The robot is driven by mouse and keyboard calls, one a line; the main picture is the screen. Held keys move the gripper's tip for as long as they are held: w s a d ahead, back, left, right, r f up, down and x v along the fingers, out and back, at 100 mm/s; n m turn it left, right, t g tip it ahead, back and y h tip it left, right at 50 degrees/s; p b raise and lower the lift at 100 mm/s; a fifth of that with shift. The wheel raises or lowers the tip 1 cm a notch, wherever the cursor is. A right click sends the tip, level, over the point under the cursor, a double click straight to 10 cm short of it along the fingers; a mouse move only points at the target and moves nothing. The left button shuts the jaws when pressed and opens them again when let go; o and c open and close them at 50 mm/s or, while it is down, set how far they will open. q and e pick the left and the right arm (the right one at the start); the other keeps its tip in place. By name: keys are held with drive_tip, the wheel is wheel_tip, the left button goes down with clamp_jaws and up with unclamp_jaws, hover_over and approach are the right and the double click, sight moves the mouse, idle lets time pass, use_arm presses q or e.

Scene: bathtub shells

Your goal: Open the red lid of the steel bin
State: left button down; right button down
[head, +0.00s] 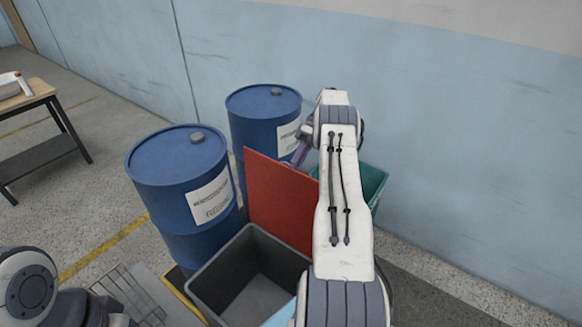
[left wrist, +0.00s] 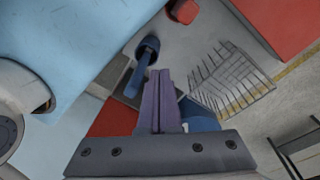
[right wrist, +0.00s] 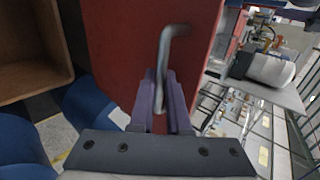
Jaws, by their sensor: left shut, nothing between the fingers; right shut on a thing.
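The red lid (head: 278,200) stands steeply raised at the back of the grey bin (head: 205,285), whose open inside shows in the head view. My right gripper (head: 303,146) is behind the lid's upper right edge, partly hidden by my arm. In the right wrist view my right gripper (right wrist: 160,92) is shut on the bent metal handle (right wrist: 172,45) of the red lid (right wrist: 120,50). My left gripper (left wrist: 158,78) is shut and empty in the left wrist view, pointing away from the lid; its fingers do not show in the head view.
Two blue drums (head: 180,165) (head: 262,105) stand left of and behind the bin. A green bin (head: 372,182) is behind my right arm, near the pale blue wall (head: 450,130). A wooden-topped table (head: 35,95) is far left. A wire grating (head: 130,290) lies left of the bin.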

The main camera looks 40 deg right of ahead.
drive_tip(key=shift+s+a+f, duration=0.1)
drive_tip(key=shift+f, duration=0.25)
drive_tip(key=c, duration=0.9)
unclamp_jaws()
drive_tip(key=shift+r, duration=0.25)
